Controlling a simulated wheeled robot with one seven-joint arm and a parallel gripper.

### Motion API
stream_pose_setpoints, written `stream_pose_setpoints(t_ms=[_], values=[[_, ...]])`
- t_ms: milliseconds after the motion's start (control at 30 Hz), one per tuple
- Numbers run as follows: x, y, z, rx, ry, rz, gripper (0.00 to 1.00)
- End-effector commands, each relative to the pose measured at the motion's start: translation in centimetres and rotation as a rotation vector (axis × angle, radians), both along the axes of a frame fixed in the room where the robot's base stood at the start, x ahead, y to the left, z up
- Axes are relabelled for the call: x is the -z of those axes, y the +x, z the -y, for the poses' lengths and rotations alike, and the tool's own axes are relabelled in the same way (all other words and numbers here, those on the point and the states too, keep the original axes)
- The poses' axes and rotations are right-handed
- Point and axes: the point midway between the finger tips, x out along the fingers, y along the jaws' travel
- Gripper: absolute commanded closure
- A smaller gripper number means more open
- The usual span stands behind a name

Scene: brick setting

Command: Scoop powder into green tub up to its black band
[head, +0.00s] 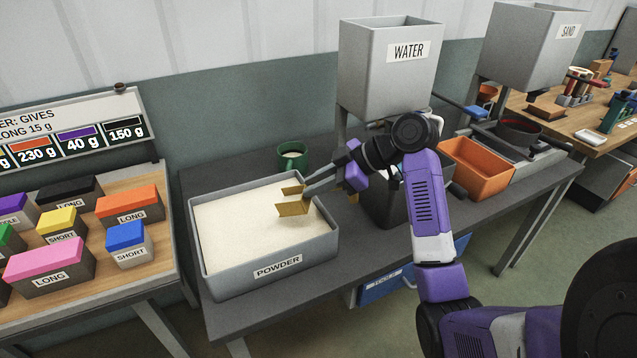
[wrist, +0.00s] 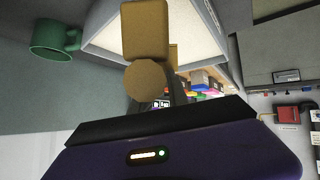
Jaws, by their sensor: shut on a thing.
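The green tub (head: 292,163) stands on the dark bench behind the powder tray; something pale shows inside its mouth, and I cannot make out the black band. The tub, with a handle, also shows at the upper left of the wrist view (wrist: 48,38). The grey tray labelled POWDER (head: 262,281) holds a wide bed of pale powder (head: 240,228). My gripper (head: 293,200) is over the right part of the tray, close above the powder. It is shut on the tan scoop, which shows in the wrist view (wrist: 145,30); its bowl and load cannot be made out.
A grey WATER hopper (head: 385,75) and a SAND hopper (head: 525,45) stand behind. An orange bin (head: 478,168) is to the right. Coloured labelled blocks (head: 50,260) sit on a wooden table at left, below a sign (head: 75,130). Some bench is clear around the tub.

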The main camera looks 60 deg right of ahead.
Motion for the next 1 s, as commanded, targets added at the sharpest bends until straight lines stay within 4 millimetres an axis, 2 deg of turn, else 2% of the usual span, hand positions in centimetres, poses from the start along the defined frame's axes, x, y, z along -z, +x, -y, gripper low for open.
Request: stream_pose_setpoints(t_ms=[1000], values=[[-1.2, 2.4, -0.9, 0.000, -0.048, -0.123, 1.00]])
